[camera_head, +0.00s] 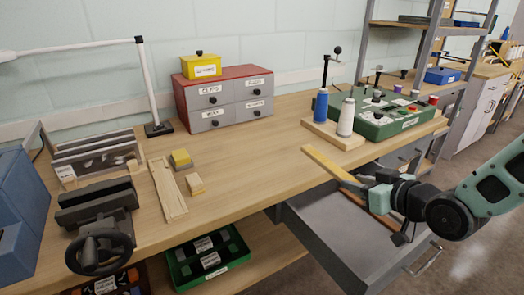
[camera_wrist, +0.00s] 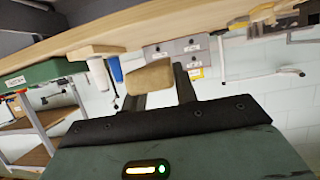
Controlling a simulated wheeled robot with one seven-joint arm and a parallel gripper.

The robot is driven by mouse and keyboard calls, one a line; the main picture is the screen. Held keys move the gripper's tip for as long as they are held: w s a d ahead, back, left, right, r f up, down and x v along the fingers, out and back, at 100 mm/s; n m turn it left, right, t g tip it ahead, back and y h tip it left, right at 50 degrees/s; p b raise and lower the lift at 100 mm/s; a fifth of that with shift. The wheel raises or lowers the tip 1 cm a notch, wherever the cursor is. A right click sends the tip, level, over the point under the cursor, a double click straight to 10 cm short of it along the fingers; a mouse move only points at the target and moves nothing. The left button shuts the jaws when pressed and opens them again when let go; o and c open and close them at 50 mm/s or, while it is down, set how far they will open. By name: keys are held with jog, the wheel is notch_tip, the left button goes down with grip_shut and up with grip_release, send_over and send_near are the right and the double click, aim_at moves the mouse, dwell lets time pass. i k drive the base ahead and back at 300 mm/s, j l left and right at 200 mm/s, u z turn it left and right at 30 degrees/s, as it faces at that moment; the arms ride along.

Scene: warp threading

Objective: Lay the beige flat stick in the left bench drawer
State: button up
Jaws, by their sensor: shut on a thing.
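The beige flat stick (camera_head: 332,165) is held in my gripper (camera_head: 372,188) in the head view. It slants from the gripper up and left, its far end in front of the bench edge in the picture. In the wrist view the stick (camera_wrist: 150,77) shows as a blunt beige end between the two dark fingers (camera_wrist: 160,92), which are shut on it. The left bench drawer (camera_head: 335,235) is pulled out below the gripper. Its visible grey floor looks empty; its right part is partly hidden by my arm.
The workbench (camera_head: 260,160) carries a red-framed drawer box (camera_head: 225,98), a green machine (camera_head: 385,120), blue and white spools (camera_head: 345,118), a wooden tray (camera_head: 167,190) and a black vise (camera_head: 98,225). An open lower shelf with a green bin (camera_head: 212,255) lies left of the drawer.

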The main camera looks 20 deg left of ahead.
aim_at(335, 231)
jog(key=i+j, duration=0.15)
jog(key=j, duration=0.2)
jog(key=i+j, duration=0.35)
jog(key=j, duration=0.3)
